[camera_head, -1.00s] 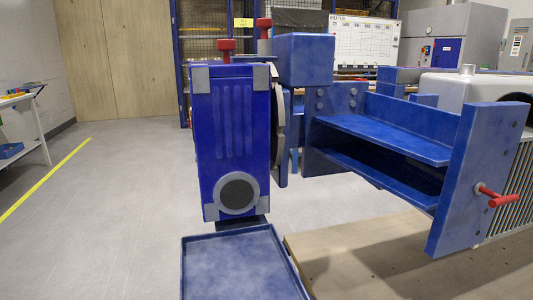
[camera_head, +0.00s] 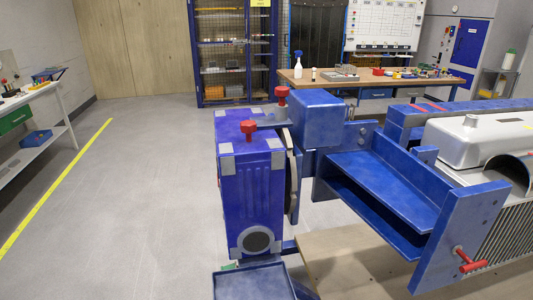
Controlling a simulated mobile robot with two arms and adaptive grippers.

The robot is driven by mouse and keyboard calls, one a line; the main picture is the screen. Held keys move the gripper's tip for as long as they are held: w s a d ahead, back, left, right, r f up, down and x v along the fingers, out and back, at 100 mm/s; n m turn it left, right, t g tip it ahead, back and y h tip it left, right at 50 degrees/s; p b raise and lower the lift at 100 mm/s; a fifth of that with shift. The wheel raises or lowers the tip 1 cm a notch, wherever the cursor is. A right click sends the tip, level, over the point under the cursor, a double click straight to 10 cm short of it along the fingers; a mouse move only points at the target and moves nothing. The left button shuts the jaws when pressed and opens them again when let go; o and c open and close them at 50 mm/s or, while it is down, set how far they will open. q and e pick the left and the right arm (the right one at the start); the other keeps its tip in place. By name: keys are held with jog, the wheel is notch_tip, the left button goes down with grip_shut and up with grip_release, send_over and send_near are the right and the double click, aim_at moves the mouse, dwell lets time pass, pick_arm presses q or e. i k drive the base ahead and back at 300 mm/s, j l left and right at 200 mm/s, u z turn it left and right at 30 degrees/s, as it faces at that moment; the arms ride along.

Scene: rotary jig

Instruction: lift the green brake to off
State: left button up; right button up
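No green brake handle shows clearly. A small green bit (camera_head: 229,267) peeks out at the lower left of the blue gearbox-like housing (camera_head: 250,195), just above the blue tray; I cannot tell whether it is the brake. The housing has grey corner plates and a round dark port low on its front. Two red knobs stand on top, a near one (camera_head: 249,128) and a far one (camera_head: 282,94). Neither of my grippers is in view.
A blue tray (camera_head: 250,286) sits low in front. A blue frame (camera_head: 455,235) with a red handle (camera_head: 470,262) stands at the right, beside a grey engine-like body (camera_head: 480,145). A workbench (camera_head: 375,80) is behind. Grey floor at the left is clear.

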aim_at(232, 265)
jog(key=i+j, duration=0.1)
jog(key=j, duration=0.35)
jog(key=i+j, duration=0.1)
jog(key=j, duration=0.35)
jog(key=i+j, duration=0.1)
jog(key=j, duration=0.35)
jog(key=i+j+z, duration=0.1)
jog(key=z, duration=0.3)
jog(key=j+z, duration=0.4)
jog(key=i+j+z, duration=0.1)
jog(key=z, duration=0.3)
